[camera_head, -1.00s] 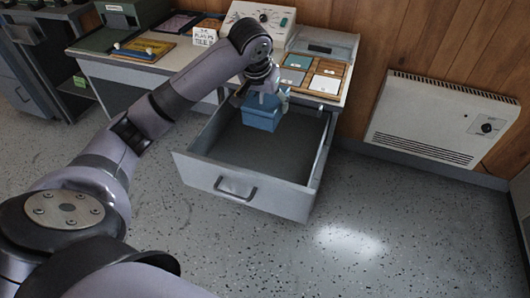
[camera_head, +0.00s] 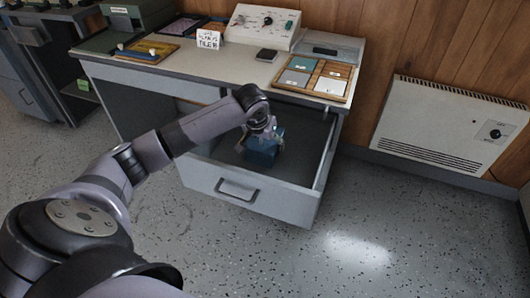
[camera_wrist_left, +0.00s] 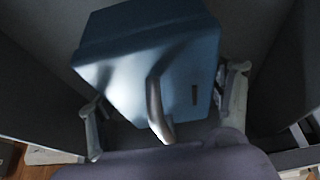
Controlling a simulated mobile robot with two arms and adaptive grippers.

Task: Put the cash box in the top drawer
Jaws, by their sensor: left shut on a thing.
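The blue cash box (camera_head: 262,152) is inside the open top drawer (camera_head: 285,203) of the desk, towards its back. My left gripper (camera_head: 265,133) reaches down into the drawer from above and is shut on the box. In the left wrist view the box (camera_wrist_left: 150,55) fills the middle, slightly tilted in the picture, with a curved handle (camera_wrist_left: 156,105) and a dark slot on its near face. One finger shows on each side of it. I cannot tell whether the box's underside touches the drawer floor. My right gripper is not in view.
The desk top (camera_head: 190,68) above the drawer carries a control panel (camera_head: 264,26), a wooden tray of coloured tiles (camera_head: 314,78) and a small sign (camera_head: 208,39). A wall heater (camera_head: 450,125) is at the right. The floor before the drawer is clear.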

